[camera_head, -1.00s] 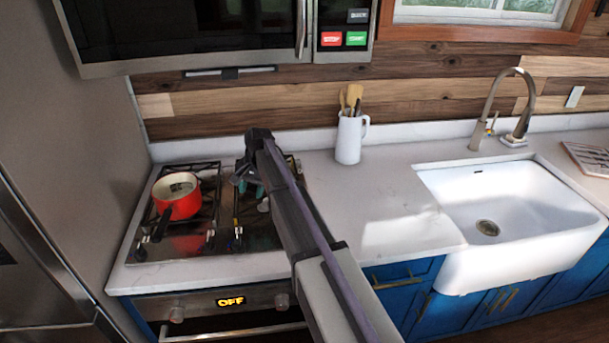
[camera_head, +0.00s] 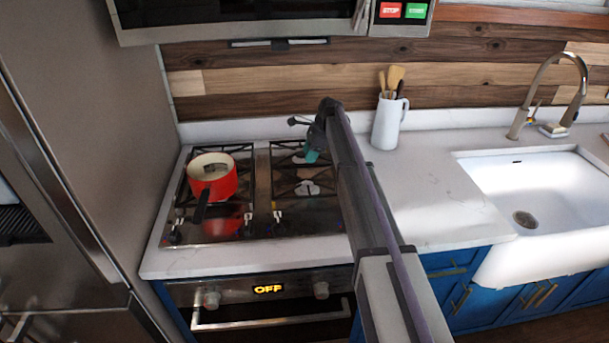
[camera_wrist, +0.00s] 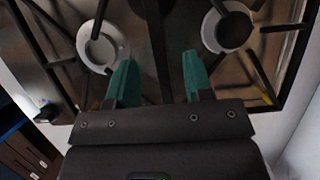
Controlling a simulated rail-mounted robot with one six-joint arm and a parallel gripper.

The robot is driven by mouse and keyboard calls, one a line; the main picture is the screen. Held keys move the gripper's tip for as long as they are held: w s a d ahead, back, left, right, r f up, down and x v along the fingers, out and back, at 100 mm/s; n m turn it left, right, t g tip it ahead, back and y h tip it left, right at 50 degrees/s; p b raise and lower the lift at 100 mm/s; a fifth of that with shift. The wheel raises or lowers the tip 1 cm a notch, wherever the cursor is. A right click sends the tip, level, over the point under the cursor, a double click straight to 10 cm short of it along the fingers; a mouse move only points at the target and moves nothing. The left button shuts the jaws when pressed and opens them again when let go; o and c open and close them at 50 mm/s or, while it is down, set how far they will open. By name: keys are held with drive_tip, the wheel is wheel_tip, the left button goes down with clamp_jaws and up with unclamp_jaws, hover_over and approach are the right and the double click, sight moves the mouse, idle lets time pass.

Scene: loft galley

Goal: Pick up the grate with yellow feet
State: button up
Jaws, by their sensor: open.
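Two dark grates lie on the steel stove top. The right-hand grate (camera_head: 272,190) shows a small yellow foot (camera_head: 278,214) at its front. In the wrist view, this grate (camera_wrist: 158,35) fills the top, with another yellow foot (camera_wrist: 268,98) at the lower right. My gripper (camera_head: 311,155) hangs over the rear of this grate. Its teal fingers (camera_wrist: 158,65) are open and empty, with a dark grate bar showing between them. They look above the bars; contact cannot be told. My arm hides the grate's right part.
A red pot (camera_head: 212,180) stands on the left grate, its handle pointing forward. A white utensil jug (camera_head: 388,124) stands on the counter to the right, before the white sink (camera_head: 540,190). A microwave (camera_head: 230,22) hangs above. Counter beside my arm is clear.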

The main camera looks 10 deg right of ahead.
sight(304, 164)
drive_tip(key=shift+f, duration=0.15)
drive_tip(key=b+x, duration=0.4)
drive_tip(key=x, duration=0.1)
drive_tip(key=shift+s+f+b, duration=0.15)
drive_tip(key=shift+f+b, duration=0.05)
drive_tip(key=shift+b, duration=0.15)
drive_tip(key=shift+r, duration=0.25)
clamp_jaws()
